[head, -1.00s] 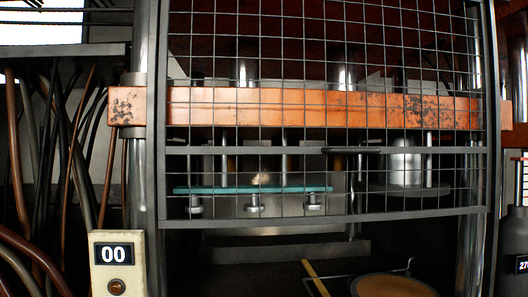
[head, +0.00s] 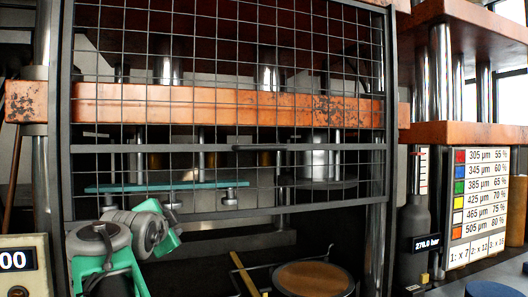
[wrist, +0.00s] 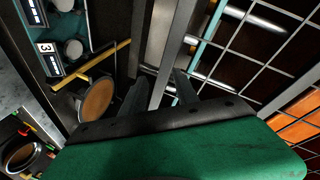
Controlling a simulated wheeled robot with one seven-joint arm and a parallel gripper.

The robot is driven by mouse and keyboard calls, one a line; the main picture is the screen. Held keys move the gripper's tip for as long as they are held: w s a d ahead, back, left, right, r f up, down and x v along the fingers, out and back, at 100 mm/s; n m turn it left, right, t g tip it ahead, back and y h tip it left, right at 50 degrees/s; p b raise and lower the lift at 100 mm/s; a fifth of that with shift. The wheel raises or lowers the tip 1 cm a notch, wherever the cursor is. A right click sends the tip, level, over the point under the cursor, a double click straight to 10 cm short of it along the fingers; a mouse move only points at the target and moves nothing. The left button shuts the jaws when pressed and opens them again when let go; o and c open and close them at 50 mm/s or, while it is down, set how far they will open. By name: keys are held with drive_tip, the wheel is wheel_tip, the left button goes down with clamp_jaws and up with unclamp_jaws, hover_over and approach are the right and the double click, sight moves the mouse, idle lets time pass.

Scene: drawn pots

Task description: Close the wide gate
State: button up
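The wide gate (head: 230,148) is a grey-framed wire mesh in front of the orange press. It hangs raised, with its lower bar (head: 320,204) above a dark open gap. My arm is at the lower left of the head view, overlapping the gate's lower left; my gripper is hidden there. In the wrist view my gripper (wrist: 160,94) has its two dark fingers apart, with a grey bar (wrist: 174,50) of the gate running between them. I cannot tell whether either finger touches it.
Below the gate is a round brown-topped pan (head: 312,278) and a yellow stick (head: 244,274). A teal plate (head: 130,187) lies behind the mesh. On the right stand a grey bottle (head: 412,235) and a colour chart (head: 477,205). A numbered panel (head: 20,262) stands at left.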

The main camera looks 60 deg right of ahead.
drive_tip(key=s+d+r+m+g+h, duration=0.1)
drive_tip(key=s+d+r+m, duration=0.1)
drive_tip(key=s+d+r+m+h, duration=0.1)
drive_tip(key=s+d+r+m, duration=0.1)
drive_tip(key=r, duration=0.1)
drive_tip(key=s+d+r+m+g+h, duration=0.1)
drive_tip(key=s+d+r, duration=0.1)
drive_tip(key=r, duration=0.1)
drive_tip(key=shift+s+d+r+m+g, duration=0.2)
drive_tip(key=shift+d+r+m+g, duration=0.1)
drive_tip(key=shift+m, duration=0.1)
drive_tip(key=m+g+h, duration=0.3)
drive_tip(key=m+g, duration=0.2)
drive_tip(key=m, duration=0.3)
approach(264, 148)
drive_tip(key=d, duration=0.3)
drive_tip(key=d+p, duration=0.1)
drive_tip(key=d, duration=0.1)
drive_tip(key=d+p, duration=0.1)
drive_tip(key=d, duration=0.1)
drive_tip(key=d+r+p, duration=0.1)
drive_tip(key=d, duration=0.2)
drive_tip(key=shift+s+d+r+p, duration=0.1)
drive_tip(key=shift+p, duration=0.25)
drive_tip(key=shift+d, duration=0.4)
clamp_jaws()
drive_tip(key=shift+a, duration=0.1)
